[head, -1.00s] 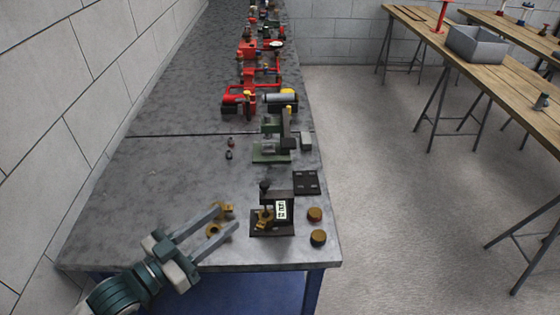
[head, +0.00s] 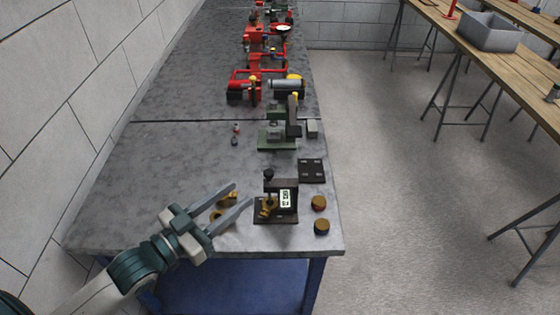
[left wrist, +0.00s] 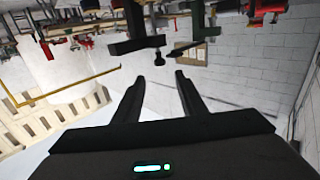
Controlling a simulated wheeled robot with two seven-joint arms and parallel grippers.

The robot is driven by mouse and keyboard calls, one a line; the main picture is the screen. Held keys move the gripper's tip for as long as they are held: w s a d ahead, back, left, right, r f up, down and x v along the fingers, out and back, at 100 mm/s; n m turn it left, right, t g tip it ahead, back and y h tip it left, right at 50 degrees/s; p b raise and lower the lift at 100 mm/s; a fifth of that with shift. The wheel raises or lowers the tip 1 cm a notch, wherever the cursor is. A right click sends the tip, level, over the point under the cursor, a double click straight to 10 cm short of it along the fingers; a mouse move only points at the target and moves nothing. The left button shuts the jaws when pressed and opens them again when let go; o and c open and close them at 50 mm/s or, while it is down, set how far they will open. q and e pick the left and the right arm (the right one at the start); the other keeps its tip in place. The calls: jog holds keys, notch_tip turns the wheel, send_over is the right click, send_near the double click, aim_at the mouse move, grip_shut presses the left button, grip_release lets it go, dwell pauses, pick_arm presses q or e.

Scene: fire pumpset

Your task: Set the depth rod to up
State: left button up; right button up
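A small dark gauge stand (head: 275,216) with a white display (head: 286,198) stands near the front edge of the grey bench. A thin upright rod with a black knob (head: 269,174) rises at its left side, with a brass part (head: 268,208) below; I take this to be the depth rod. My left gripper (head: 243,193) is open and empty, left of the rod and apart from it. In the left wrist view a black knob (left wrist: 159,58) shows ahead of the gap between my open fingers (left wrist: 158,82). My right gripper is not in view.
Brass pieces (head: 217,216) lie on the bench under my left gripper. Two brass caps (head: 319,203) and a dark plate (head: 311,170) lie right of the stand. A green device (head: 277,135) and red pump parts stand farther back. The bench's left side is mostly clear.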

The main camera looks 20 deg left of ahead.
pick_arm(q)
jog(key=p+x, duration=0.4)
jog(key=x, duration=1.1)
jog(key=shift+w, duration=0.1)
grip_shut()
